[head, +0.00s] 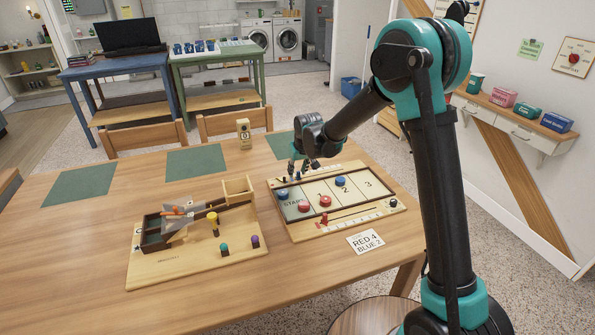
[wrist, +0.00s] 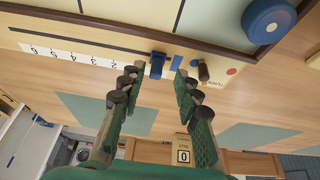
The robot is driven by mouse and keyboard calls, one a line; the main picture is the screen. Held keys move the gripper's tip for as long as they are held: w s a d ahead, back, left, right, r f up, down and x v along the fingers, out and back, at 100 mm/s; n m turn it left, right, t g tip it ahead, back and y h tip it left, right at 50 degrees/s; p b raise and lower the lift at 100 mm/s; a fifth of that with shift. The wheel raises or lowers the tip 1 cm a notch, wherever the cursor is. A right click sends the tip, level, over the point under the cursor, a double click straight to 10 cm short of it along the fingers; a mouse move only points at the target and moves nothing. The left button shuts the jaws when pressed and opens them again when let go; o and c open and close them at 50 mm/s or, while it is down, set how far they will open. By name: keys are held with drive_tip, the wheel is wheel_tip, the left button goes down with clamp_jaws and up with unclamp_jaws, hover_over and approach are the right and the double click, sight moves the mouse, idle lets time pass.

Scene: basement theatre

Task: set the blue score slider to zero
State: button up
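The blue score slider (wrist: 157,65) sits on the numbered strip (wrist: 85,55) along the game board's far edge. In the wrist view it is right of the printed digits, close to a brown peg (wrist: 203,72). My gripper (wrist: 157,76) is open, with a finger on each side of the slider and visible gaps. I cannot tell whether the tips reach down around it. In the head view my gripper (head: 308,167) is over the far edge of the game board (head: 290,229) and hides much of that strip.
The board carries red discs (head: 325,200), blue discs (head: 340,181) and a red slider (head: 324,218) on the near scale. A card (head: 366,242) reads RED 4, BLUE 2. A wooden launcher game (head: 175,266) stands left. A small number block (head: 244,134) stands behind the board.

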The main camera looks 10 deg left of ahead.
drive_tip(key=v, duration=1.2)
drive_tip(key=shift+a, duration=0.1)
drive_tip(key=s+d+f+m+h, duration=0.1)
drive_tip(key=s+d+m, duration=0.15)
drive_tip(key=d, duration=0.85)
drive_tip(key=s+d+m, duration=0.1)
drive_tip(key=s+d, duration=0.3)
drive_tip(key=d, duration=0.7)
drive_tip(key=s+d+f+m, duration=0.1)
drive_tip(key=s+d+f, duration=0.3)
drive_tip(key=s+d, duration=0.4)
drive_tip(key=s+d+f+m+h, duration=0.1)
drive_tip(key=s+d+f, duration=0.3)
drive_tip(key=s+d, duration=0.5)
drive_tip(key=shift+s+f+m+h, duration=0.2)
drive_tip(key=shift+s+m+h, duration=0.1)
drive_tip(key=shift+s+m, duration=0.45)
drive_tip(key=shift+d, duration=0.1)
